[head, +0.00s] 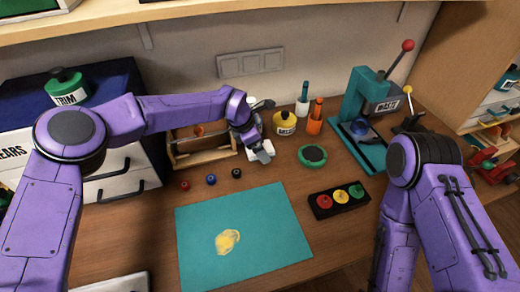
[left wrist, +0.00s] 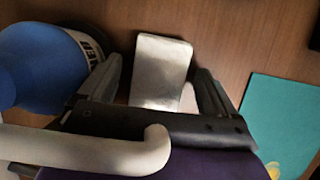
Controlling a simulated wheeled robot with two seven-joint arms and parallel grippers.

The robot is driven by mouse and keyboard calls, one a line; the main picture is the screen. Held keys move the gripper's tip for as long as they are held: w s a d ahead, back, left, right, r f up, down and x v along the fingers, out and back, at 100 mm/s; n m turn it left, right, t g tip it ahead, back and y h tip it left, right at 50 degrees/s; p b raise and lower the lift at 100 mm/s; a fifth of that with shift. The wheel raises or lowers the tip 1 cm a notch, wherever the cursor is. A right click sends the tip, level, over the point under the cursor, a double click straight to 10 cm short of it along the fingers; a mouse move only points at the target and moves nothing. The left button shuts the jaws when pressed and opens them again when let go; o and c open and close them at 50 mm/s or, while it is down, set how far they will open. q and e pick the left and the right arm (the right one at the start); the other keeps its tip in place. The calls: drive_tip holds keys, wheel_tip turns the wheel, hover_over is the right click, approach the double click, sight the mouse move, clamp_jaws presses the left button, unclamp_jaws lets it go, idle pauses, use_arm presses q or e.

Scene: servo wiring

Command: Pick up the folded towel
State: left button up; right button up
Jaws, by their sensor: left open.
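A pale, flat rectangular thing that looks like the folded towel (left wrist: 160,65) lies on the wooden bench in the left wrist view. In the head view only a whitish bit of it shows beside my left gripper (head: 262,152), which hides the rest. In the left wrist view my left gripper (left wrist: 158,88) is open, with one finger on each side of the towel's near part. I cannot tell whether the fingers touch it. My right arm is at the right of the head view, with its gripper out of view.
A blue container (left wrist: 35,65) stands close left of my left gripper. A wooden tool carrier (head: 203,150) is left of it in the head view. A green round pad (head: 312,155) lies to the right. A teal mat (head: 270,215) with a yellow smear lies in front, otherwise clear.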

use_arm(q)
drive_tip(key=shift+f, duration=0.1)
drive_tip(key=shift+w, duration=0.1)
drive_tip(key=shift+c, duration=0.9)
drive_tip(key=c, duration=0.9)
drive_tip(key=shift+c, duration=0.2)
